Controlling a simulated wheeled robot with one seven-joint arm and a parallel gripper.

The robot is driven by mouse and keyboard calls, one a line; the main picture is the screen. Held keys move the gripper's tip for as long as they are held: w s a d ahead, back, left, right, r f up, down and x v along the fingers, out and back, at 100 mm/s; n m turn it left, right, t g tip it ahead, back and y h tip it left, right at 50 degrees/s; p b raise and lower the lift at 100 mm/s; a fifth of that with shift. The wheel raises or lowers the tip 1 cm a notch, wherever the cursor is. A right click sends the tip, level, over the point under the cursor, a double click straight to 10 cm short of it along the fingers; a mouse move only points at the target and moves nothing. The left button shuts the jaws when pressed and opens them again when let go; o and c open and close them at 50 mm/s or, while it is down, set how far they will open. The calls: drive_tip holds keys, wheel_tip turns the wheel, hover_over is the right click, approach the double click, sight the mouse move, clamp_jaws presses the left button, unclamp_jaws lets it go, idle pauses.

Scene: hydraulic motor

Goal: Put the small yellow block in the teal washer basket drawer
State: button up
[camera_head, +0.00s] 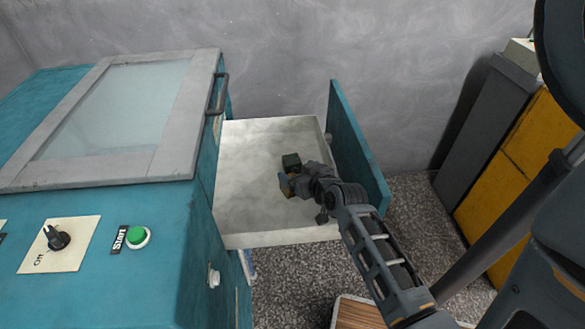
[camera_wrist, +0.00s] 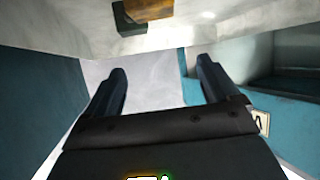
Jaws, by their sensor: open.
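The teal washer's basket drawer (camera_head: 250,225) is pulled out, with a pale, shallow interior and a teal front panel (camera_head: 350,145). My gripper (camera_head: 297,178) is over the drawer's interior. In the wrist view my gripper (camera_wrist: 162,82) has its two fingers apart with nothing between them. The small yellow block (camera_wrist: 150,9) shows at the top of that view against the pale drawer surface, ahead of the fingertips and apart from them, with a dark end.
The teal washer (camera_head: 110,270) stands at left with a glazed lid (camera_head: 115,105), a lid handle (camera_head: 217,93), a green start button (camera_head: 137,237) and a black knob (camera_head: 57,238). A yellow and grey cabinet (camera_head: 515,165) stands at right. Speckled floor (camera_head: 290,290) lies below the drawer.

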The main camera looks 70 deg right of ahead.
drive_tip(key=s+a+r+n+t+y, duration=0.2)
drive_tip(key=a+r, duration=0.4)
drive_tip(key=a, duration=0.5)
drive_tip(key=s+a+r+n+t+y, duration=0.2)
drive_tip(key=s+a+r+n+y, duration=0.2)
drive_tip(key=s+a, duration=0.3)
drive_tip(key=s+a+r+n+t+y, duration=0.1)
drive_tip(key=s+a+r+n+y, duration=0.2)
drive_tip(key=a, duration=1.3)
wheel_tip(320, 180, up, 5)
drive_tip(key=shift+s+f+t, duration=0.15)
drive_tip(key=shift+s+t, duration=0.25)
drive_tip(key=shift+s, duration=0.7)
drive_tip(key=shift+a, duration=0.1)
